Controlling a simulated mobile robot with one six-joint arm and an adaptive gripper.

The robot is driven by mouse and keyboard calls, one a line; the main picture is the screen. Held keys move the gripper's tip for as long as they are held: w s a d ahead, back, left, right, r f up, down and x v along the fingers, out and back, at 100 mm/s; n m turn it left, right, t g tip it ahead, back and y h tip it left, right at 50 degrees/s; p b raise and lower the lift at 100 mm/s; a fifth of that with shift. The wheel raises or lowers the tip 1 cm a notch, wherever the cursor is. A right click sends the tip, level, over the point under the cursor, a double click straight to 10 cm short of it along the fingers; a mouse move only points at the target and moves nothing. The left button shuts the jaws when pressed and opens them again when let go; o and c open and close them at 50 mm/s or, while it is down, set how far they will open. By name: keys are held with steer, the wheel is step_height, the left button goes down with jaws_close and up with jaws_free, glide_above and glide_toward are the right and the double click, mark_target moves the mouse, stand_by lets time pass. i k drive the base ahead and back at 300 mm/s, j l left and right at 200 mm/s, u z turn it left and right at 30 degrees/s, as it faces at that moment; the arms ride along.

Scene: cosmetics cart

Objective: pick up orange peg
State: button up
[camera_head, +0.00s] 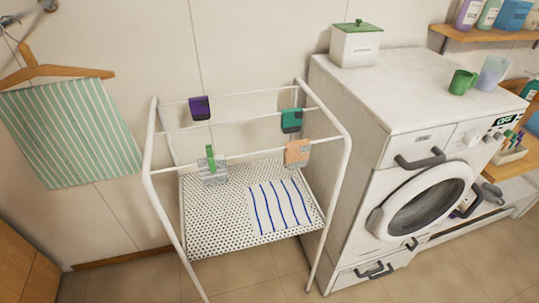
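I cannot make out a clear orange peg. An orange cloth-like piece (297,153) hangs over the front rail of the white drying rack (150,200) at its right. A green peg (210,158) stands upright at a grey cloth (213,173) on the same rail, to the left. A small light box (509,156) at the right holds several thin coloured pieces, perhaps pegs; they are too small to tell apart. My gripper is not in view.
A purple piece (199,108) and a teal piece (291,121) hang on the rack's rails. A white washing machine (375,110) stands right of the rack, with a green mug (462,82) and a lidded canister (355,45) on top. Floor (465,270) shows in front.

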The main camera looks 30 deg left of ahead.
mark_target(505, 143)
steer(key=u, duration=1.25)
steer(key=z, duration=1.6)
steer(key=i+l, duration=0.25)
steer(key=i, duration=0.3)
steer(key=i+l+u, duration=0.1)
steer(key=i, duration=0.45)
steer(key=i+l, duration=0.4)
steer(key=i, duration=0.15)
steer(key=i+l+u, duration=0.1)
steer(key=i+l, duration=0.15)
steer(key=i, duration=0.25)
steer(key=i+l+u, duration=0.1)
steer(key=i+l, duration=0.2)
steer(key=i, duration=0.25)
